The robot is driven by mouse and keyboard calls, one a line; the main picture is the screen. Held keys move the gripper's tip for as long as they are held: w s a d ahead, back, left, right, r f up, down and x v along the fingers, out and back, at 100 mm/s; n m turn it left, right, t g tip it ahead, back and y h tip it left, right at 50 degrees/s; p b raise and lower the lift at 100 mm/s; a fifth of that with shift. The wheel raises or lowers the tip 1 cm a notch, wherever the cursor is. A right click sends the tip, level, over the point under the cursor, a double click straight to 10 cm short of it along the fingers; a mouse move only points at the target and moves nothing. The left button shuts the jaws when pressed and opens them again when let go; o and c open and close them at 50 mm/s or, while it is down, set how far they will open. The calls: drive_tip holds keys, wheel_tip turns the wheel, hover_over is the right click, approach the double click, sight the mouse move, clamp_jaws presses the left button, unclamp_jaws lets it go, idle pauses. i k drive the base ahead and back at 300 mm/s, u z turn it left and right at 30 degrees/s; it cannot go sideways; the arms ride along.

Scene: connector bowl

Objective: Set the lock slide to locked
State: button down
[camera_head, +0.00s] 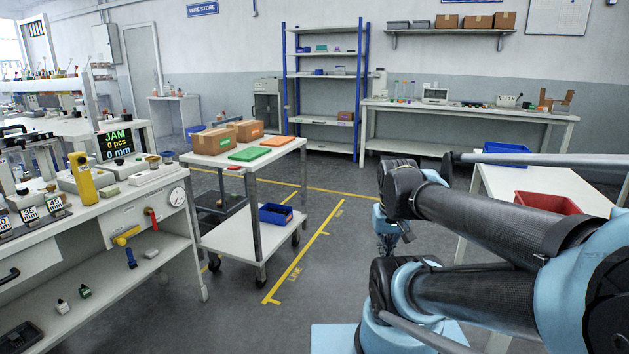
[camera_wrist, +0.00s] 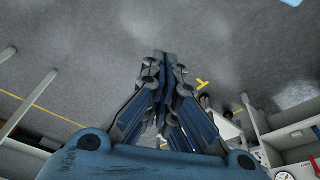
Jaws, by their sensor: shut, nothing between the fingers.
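I cannot tell for sure which part is the lock slide. On the front of the left workbench (camera_head: 118,212) are a red lever (camera_head: 152,217) and a yellow handle (camera_head: 127,236), with a round gauge (camera_head: 177,197) to their right. A black display (camera_head: 116,144) above reads JAM, 0 pcs, 0 mm. My gripper (camera_head: 387,250) hangs over the open floor, far right of that bench and partly hidden by my arm. In the wrist view my gripper (camera_wrist: 161,56) is shut and empty above grey floor. The gauge shows at that view's lower right corner (camera_wrist: 284,176).
A white cart (camera_head: 222,220) with boxes and a blue bin (camera_head: 276,214) stands between the bench and my gripper. A table at the right holds a red bin (camera_head: 546,203) and a blue bin (camera_head: 507,154). The middle floor (camera_head: 335,250) is clear.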

sight(121, 240)
drive_tip(key=u, duration=1.75)
drive_tip(key=k, duration=1.25)
drive_tip(key=u, duration=0.3)
drive_tip(key=i, duration=0.95)
drive_tip(key=u, duration=0.15)
